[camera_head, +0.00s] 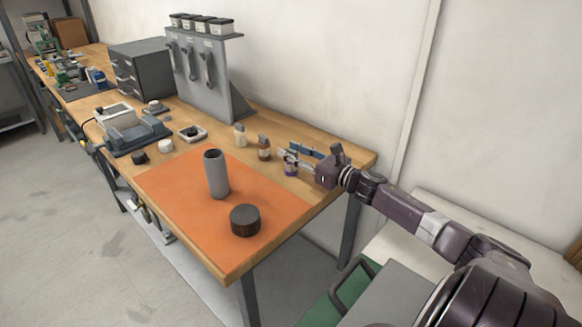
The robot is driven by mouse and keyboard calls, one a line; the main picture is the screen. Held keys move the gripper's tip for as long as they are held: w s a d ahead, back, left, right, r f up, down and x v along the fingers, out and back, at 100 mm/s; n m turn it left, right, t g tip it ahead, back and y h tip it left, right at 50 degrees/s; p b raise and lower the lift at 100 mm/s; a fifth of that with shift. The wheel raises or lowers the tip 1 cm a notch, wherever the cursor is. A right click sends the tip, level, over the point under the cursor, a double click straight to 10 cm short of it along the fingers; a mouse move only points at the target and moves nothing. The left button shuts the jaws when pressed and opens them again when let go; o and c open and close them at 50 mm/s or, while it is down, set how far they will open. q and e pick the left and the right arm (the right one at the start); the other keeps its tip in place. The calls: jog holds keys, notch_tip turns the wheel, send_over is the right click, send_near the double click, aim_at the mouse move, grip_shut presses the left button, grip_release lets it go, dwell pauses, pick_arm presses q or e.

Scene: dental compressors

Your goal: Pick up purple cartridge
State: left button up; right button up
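A small jar with a purple lower part, which looks like the purple cartridge (290,171), stands at the right side of the wooden bench, just behind the orange mat. My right gripper (287,158) reaches in from the right and its fingertips are at the upper part of this cartridge, partly hiding it. The fingers are too small to tell whether they are open around it or shut on it. My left gripper is not in view.
A brown-labelled jar (264,149) and a pale jar (240,136) stand left of the purple one. Blue items (305,149) lie behind my gripper. A grey cylinder (216,174) and a dark round cap (245,220) stand on the orange mat (180,220). A grey rack (205,80) rises behind.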

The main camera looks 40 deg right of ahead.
jog(key=shift+w, duration=0.25)
grip_shut()
